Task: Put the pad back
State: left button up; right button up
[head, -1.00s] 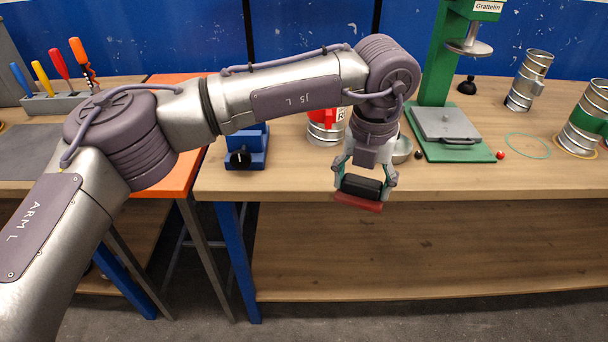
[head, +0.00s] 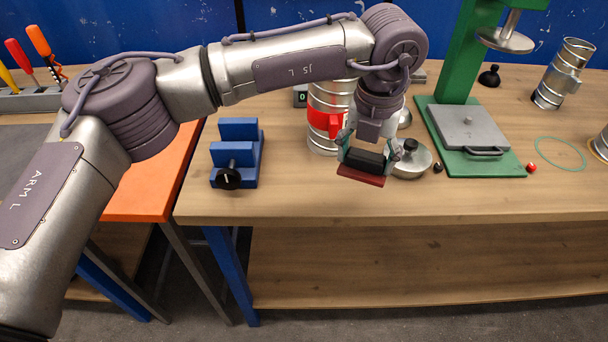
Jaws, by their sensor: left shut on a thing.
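The pad (head: 361,175), a black block with a dark red underside, is held in my left gripper (head: 366,160). The gripper's fingers are shut on it from both sides. In the head view the pad appears over the front part of the wooden workbench (head: 300,201), in front of a metal duct piece with a red band (head: 322,121). It looks raised above the bench top, but the exact height cannot be told. My right gripper is not in view.
A blue clamp block with a black knob (head: 236,150) stands to the left. A round metal lid (head: 413,163) is close right of the pad. A green press (head: 465,120) with a grey plate stands further right. The bench's front strip is clear.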

pick_arm(q)
jog(key=p, duration=0.2)
send_over(304, 193)
jog(key=s+d, duration=0.2)
jog(key=d, duration=0.2)
notch_tip(304, 193, down, 4)
jog(key=r, duration=0.1)
jog(key=a+f, duration=0.1)
jog(key=a, duration=0.1)
jog(key=w+a+f+p, duration=0.1)
jog(key=f, duration=0.1)
jog(key=shift+w+a, duration=0.2)
jog(key=shift+a, duration=0.15)
jog(key=shift+a+f, duration=0.15)
jog(key=shift+f, duration=0.3)
notch_tip(304, 193, down, 4)
jog(key=shift+r+p, duration=0.2)
jog(key=shift+p, duration=0.45)
jog(key=o, duration=1.3)
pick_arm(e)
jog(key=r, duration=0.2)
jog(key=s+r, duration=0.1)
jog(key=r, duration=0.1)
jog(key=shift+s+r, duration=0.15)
pick_arm(q)
jog(key=shift+r, duration=0.1)
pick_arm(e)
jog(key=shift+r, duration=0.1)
